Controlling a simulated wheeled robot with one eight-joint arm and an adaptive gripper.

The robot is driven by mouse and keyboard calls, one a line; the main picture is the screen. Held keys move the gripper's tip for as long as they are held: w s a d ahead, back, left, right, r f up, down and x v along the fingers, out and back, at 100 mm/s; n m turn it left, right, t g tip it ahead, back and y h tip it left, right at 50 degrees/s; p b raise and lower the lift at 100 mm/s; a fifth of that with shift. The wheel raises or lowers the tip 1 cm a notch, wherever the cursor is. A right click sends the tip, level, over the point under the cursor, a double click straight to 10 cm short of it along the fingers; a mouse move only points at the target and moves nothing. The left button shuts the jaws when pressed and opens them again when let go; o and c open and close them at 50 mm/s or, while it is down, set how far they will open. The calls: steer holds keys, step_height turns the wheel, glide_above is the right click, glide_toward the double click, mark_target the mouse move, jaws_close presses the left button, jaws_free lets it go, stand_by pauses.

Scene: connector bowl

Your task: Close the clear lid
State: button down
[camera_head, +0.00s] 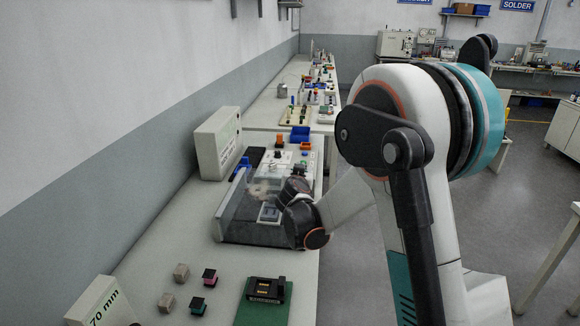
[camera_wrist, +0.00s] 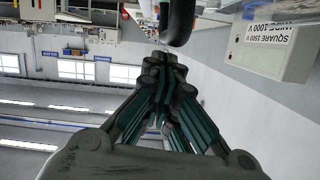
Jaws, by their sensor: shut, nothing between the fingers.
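The clear lid (camera_head: 238,205) is a see-through panel with a pale edge, on the bench at the left of my arm in the head view. It stands raised and tilted over a dark base; its exact angle is hard to tell. The end of my arm is at the lid's right side, and my fingertips are hard to make out there. In the wrist view my gripper (camera_wrist: 165,75) is shut and empty, its fingers together. A dark rounded bar (camera_wrist: 180,20) shows just beyond the fingertips. Whether my gripper touches the lid cannot be told.
A pale labelled box (camera_head: 217,143) stands behind the lid by the wall. A green board with a black connector (camera_head: 264,300) and several small blocks (camera_head: 181,272) lie in front. Blue and orange bins (camera_head: 299,135) and a white panel stand farther back. Bench around the blocks is clear.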

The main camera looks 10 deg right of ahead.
steer(key=shift+s+d+f+m+b, duration=0.1)
steer(key=shift+d+f+m+b, duration=0.15)
steer(key=shift+f, duration=0.3)
steer(key=shift+s+d+f+m+b, duration=0.1)
steer(key=shift+f+m+b, duration=0.1)
steer(key=shift+f, duration=0.3)
steer(key=shift+s+d+f+m+b, duration=0.15)
steer(key=shift+d+f+b, duration=0.1)
steer(key=shift+f, duration=0.3)
steer(key=shift+w, duration=0.1)
